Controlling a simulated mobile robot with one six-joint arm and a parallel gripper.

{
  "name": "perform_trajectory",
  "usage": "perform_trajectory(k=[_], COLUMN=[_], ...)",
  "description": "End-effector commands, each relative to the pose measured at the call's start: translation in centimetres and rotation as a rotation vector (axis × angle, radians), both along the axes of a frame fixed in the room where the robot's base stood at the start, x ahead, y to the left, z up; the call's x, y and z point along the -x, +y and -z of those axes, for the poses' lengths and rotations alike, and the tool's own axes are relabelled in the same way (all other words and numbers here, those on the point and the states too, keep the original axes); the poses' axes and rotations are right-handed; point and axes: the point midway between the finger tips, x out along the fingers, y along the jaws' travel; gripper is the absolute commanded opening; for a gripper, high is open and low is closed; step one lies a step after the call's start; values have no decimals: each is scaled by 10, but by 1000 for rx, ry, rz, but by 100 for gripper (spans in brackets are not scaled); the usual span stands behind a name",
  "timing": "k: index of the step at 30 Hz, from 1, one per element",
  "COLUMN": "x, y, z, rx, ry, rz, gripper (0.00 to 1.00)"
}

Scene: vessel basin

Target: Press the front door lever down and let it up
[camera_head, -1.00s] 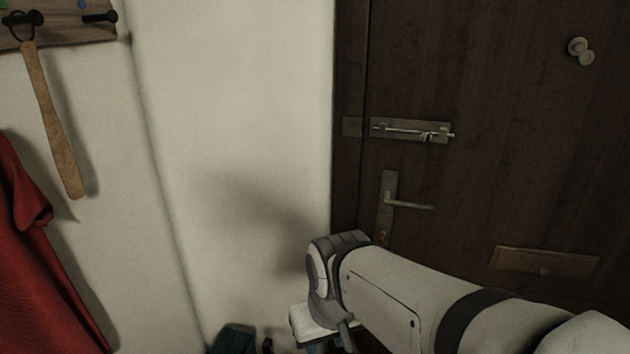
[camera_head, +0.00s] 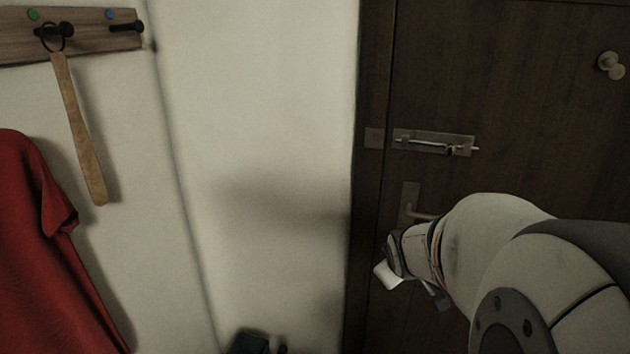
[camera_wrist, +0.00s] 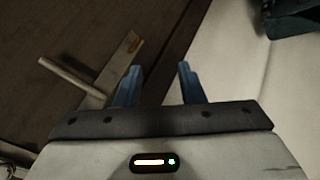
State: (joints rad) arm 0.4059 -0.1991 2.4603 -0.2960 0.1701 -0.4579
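The dark wooden front door (camera_head: 520,90) fills the right of the head view. Its lever (camera_head: 422,215) is mostly hidden behind my arm; only its plate top and inner end show. In the wrist view the lever (camera_wrist: 72,78) sticks out to the left from its metal plate (camera_wrist: 118,68), left of my fingers. My gripper (camera_wrist: 158,84) is open and empty, its two blue fingers apart. The left finger appears beside the plate; I cannot tell whether it touches. In the head view the gripper end sits below the lever plate, by the door's edge, with the fingers not clear.
A sliding bolt (camera_head: 437,143) is on the door above the lever. A round knob (camera_head: 611,66) is at upper right. A pale wall (camera_head: 270,120) lies left of the door. A wooden hook rail (camera_head: 90,35) holds a long shoehorn (camera_head: 80,130); a red garment (camera_head: 45,250) hangs below.

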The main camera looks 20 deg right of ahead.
Motion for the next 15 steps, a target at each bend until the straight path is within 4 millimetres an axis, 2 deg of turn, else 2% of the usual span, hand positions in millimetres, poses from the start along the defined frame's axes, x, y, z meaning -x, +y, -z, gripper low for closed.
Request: perform_trajectory(k=[1,3,6,10,15], x=[-11,-25,-41,-49,-41], y=[-24,-53,-83,-108,-123], z=[-4,-13,-20,-26,-34], rx=[76,190,354,540,705], ry=[-29,-81,-143,-224,-325], rz=[-44,-123,-257,-415,-566], gripper=[36,36,36,36,36])
